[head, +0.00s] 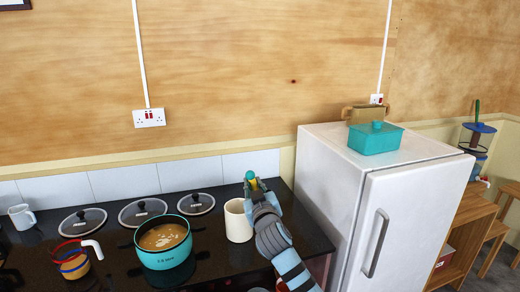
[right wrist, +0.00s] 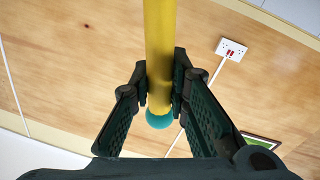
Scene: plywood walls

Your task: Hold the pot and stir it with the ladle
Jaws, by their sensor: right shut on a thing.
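The teal pot (head: 163,262) stands upright on the dark counter, with light brown liquid in it. My right gripper (head: 254,184) is to the right of the pot, above and just behind the cream cylindrical holder (head: 237,222). It is shut on a yellow handle with a teal end, which I take to be the ladle (right wrist: 160,55). In the right wrist view the handle sits between the two dark fingers (right wrist: 160,95) and runs out of the top of the picture. The ladle's bowl is not in view. My left gripper is not in view.
Several glass lids (head: 143,211) lie behind the pot. A jug-like cup with coloured rings (head: 73,264) and a white mug (head: 21,217) stand at left. A white fridge (head: 405,215) with a teal box (head: 375,140) on top bounds the counter at right.

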